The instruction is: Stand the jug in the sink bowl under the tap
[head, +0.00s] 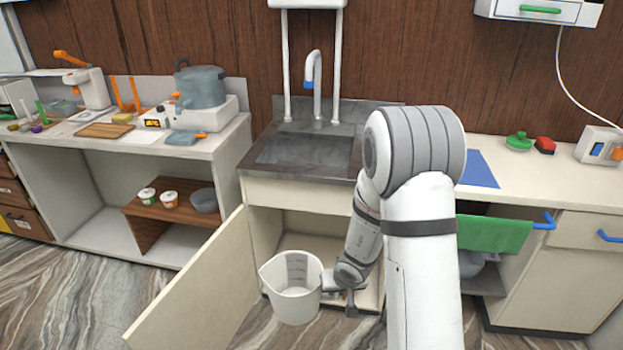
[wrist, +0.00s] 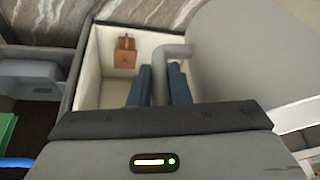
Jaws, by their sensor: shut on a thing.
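The jug (head: 289,291) is a pale, open-topped vessel with measuring marks inside, roughly upright in front of the open cabinet under the sink. My gripper (head: 333,284) is at its right side, shut on its handle. In the wrist view the grey handle (wrist: 160,92) passes between the blue fingers, and the jug's wall (wrist: 250,45) fills the upper right. The sink bowl (head: 300,150) is a dark metal basin above the cabinet, well above the jug; its right part is hidden by my arm. The tap (head: 314,75) arches over the back of the bowl and has a blue tip.
The cabinet door (head: 195,288) stands open, left of the jug. A small brown thing (wrist: 125,52) shows in the wrist view. The sink's front rim (head: 300,171) looks clear.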

